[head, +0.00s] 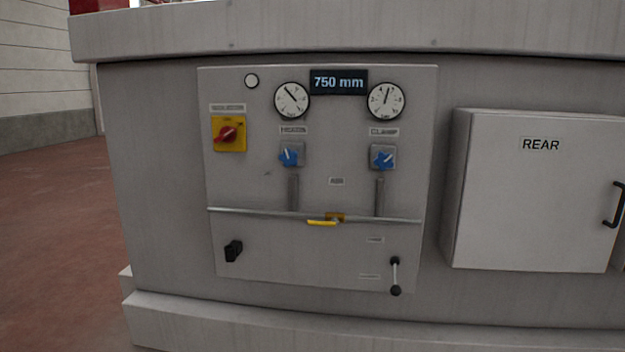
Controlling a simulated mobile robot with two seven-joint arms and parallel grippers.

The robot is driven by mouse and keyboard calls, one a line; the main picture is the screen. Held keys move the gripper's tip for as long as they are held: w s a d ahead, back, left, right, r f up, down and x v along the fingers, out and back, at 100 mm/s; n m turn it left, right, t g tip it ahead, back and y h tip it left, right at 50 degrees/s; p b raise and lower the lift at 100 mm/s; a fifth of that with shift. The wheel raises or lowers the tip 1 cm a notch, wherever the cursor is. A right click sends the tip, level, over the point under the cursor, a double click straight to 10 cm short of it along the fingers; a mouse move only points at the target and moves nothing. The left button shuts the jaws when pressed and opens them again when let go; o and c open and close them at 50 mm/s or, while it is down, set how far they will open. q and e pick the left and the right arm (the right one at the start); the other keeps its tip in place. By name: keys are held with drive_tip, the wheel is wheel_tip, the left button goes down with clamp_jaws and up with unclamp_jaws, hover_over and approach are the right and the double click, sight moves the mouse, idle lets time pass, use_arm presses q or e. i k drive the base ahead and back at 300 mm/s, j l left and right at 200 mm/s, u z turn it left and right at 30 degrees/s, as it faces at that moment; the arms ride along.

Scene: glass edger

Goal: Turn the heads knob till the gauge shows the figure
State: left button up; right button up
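The heads knob (289,155) is a small blue knob on a grey square plate, under a label that seems to read HEADS (293,130). Its white mark points up and slightly left. The heads gauge (292,100) is a round white dial above it; its needle points to the upper left, and its figures are too small to read. A dark display (339,82) between the two gauges reads 750 mm. Neither of my grippers is in the head view.
A clamp gauge (386,101) and blue clamp knob (383,158) sit to the right. A red switch (228,134) on yellow is to the left. A horizontal pipe (270,212) with a yellow lever (322,222) crosses below. A REAR cabinet (535,190) juts out at right.

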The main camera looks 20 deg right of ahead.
sight(288, 158)
drive_tip(key=i+l, duration=0.15)
drive_tip(key=l, duration=0.2)
drive_tip(key=i+l+z, duration=0.1)
drive_tip(key=l, duration=0.3)
drive_tip(key=i+l, duration=0.4)
drive_tip(key=l, duration=0.3)
drive_tip(key=z, duration=0.05)
